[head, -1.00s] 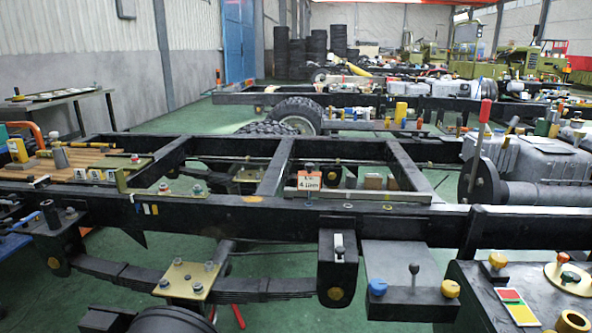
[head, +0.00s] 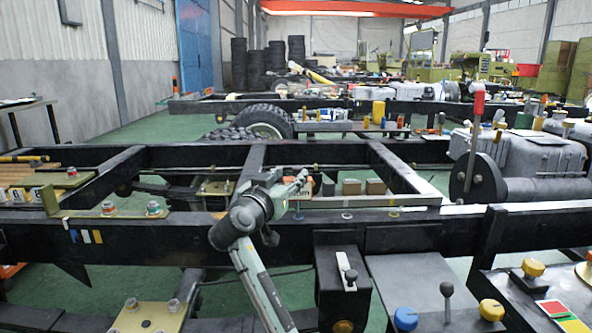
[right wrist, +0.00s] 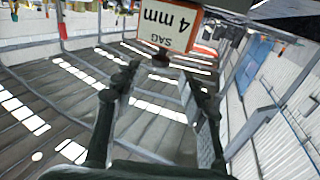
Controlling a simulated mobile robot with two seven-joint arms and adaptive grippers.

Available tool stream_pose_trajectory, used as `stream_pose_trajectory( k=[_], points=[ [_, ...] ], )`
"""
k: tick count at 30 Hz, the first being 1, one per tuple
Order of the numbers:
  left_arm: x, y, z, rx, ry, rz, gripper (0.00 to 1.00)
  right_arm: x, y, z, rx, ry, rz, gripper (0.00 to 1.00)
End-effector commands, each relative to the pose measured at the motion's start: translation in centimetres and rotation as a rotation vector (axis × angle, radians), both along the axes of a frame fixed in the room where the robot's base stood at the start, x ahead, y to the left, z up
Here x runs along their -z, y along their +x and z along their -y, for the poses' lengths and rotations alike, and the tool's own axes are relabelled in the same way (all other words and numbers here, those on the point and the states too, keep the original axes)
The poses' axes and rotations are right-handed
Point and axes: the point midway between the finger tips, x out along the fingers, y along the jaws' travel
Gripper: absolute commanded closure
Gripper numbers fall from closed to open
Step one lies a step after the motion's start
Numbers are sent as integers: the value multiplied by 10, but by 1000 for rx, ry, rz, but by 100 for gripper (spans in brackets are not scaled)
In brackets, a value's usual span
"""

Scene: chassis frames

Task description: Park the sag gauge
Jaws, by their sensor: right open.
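The sag gauge (right wrist: 167,27) is a small white and orange block marked "SAG 4 mm", upside down in the right wrist view. In the head view it stands at the chassis frame's near rail (head: 385,233), mostly hidden behind my right gripper (head: 298,183). In the right wrist view my right gripper (right wrist: 160,78) is open, its two dark fingers apart. The gauge is just beyond the fingertips, and I see no grip on it. My left gripper is not in view.
A black box with a switch (head: 347,270) and a grey plate with a blue knob (head: 405,318) lie nearer me. A red-handled lever (head: 476,130) rises at right. A bracket with bolts (head: 110,195) sits at left. Open gaps show green floor between the chassis beams.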

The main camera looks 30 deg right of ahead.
Motion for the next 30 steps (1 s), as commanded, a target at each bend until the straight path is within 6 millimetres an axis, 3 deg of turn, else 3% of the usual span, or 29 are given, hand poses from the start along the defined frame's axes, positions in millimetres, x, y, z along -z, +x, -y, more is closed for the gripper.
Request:
stream_pose_trajectory(
  k=[10,22,30],
  points=[
    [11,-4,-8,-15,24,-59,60,0,31,43,0,-1,-3,57],
    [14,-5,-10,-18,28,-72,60,1,36,50,-1,1,-3,57],
    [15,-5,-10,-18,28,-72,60,1,36,50,-1,1,-3,91]
  ],
)
